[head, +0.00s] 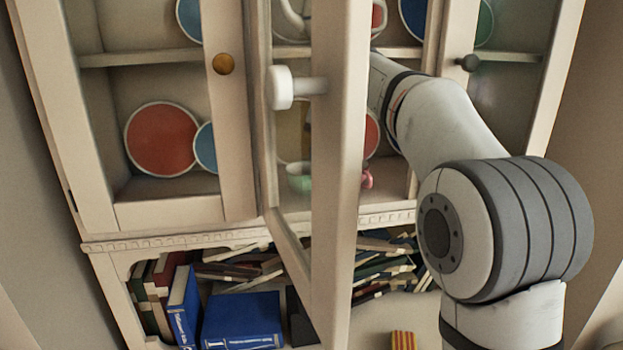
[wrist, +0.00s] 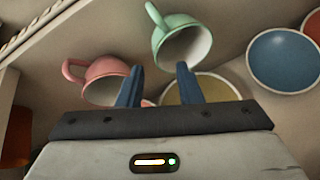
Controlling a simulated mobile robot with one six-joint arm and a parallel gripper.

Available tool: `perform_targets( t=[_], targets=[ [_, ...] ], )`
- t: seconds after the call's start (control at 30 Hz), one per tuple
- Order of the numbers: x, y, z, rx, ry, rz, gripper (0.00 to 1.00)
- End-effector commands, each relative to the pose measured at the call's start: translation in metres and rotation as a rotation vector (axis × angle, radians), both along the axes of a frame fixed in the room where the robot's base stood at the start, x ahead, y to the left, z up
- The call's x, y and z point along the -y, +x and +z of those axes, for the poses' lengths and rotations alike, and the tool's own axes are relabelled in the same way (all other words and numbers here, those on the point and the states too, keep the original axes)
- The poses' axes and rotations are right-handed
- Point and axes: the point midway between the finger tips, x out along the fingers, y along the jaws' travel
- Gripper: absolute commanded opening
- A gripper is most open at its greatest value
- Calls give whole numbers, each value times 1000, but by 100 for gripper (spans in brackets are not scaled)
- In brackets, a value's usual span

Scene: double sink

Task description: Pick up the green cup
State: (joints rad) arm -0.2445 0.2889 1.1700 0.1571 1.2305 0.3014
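The green cup (wrist: 180,42) is at the top centre of the wrist view, just beyond my fingertips, with its handle toward the upper left. My gripper (wrist: 160,68) shows two blue fingers, spread apart with nothing held between them. In the head view, the green cup (head: 299,178) shows faintly through the open door's glass, low on the cabinet shelf. My gripper is hidden behind the door there. I cannot tell whether a finger touches the cup.
A pink cup (wrist: 102,79) sits left of my fingers. A yellowish plate (wrist: 205,88) is behind them, and a blue plate (wrist: 284,60) is at right. The open cabinet door (head: 337,150) stands close left of my arm. Books (head: 243,318) fill the shelf below.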

Motion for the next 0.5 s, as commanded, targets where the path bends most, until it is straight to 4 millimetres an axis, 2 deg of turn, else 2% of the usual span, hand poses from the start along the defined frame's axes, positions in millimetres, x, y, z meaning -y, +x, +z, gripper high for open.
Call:
perform_targets(
  t=[0.5],
  targets=[
    [-16,24,-59,-2,0,1,32]
  ],
)
